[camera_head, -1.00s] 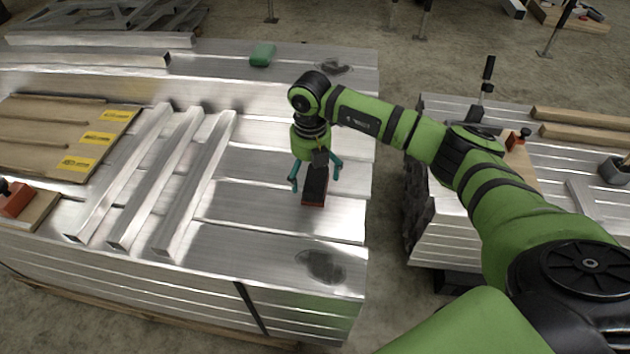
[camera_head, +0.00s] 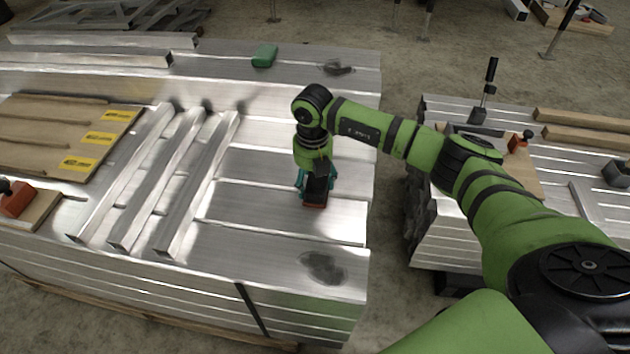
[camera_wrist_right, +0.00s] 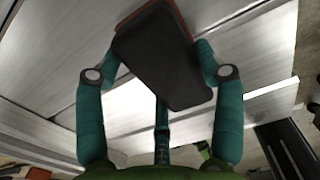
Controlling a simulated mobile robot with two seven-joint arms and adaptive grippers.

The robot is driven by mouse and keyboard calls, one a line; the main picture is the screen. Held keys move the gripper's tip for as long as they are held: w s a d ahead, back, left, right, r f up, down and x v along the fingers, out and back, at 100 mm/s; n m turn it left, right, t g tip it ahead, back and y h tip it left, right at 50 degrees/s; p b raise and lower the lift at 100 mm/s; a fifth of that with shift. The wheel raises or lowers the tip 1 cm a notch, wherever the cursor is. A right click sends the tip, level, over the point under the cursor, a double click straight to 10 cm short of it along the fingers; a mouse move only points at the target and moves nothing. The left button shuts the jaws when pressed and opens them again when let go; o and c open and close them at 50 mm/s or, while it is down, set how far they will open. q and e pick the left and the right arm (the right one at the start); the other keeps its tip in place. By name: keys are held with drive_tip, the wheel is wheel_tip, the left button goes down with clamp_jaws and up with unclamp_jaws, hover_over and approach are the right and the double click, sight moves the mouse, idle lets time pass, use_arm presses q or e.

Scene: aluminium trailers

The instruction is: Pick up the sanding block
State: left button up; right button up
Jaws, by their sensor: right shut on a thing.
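The sanding block (camera_head: 317,190), black on top with a reddish-brown base, sits on the aluminium planks near the right part of the stack. My right gripper (camera_head: 316,186) is around it with its teal fingers closed against its two sides. In the right wrist view the block (camera_wrist_right: 163,58) lies between the fingertips of my right gripper (camera_wrist_right: 156,62), its black top towards the camera. I cannot tell whether it is clear of the planks. My left gripper is not in view.
Three aluminium bars (camera_head: 160,180) lie left of the block. A green block (camera_head: 265,55) lies at the back. Brown boards with yellow labels (camera_head: 70,135) and a red-bodied tool (camera_head: 15,199) are at the left. A second stack (camera_head: 470,235) stands right, across a gap.

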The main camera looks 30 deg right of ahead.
sight(313, 178)
drive_tip(key=shift+r, duration=0.6)
wheel_tip(313, 178, up, 3)
drive_tip(key=shift+f, duration=0.2)
drive_tip(key=s+d+r, duration=0.3)
drive_tip(key=s+r, duration=0.4)
drive_tip(key=s, duration=0.4)
drive_tip(key=shift+s, duration=0.15)
drive_tip(key=shift+d+r, duration=0.1)
drive_tip(key=o, duration=0.3)
drive_tip(key=shift+c, duration=0.3)
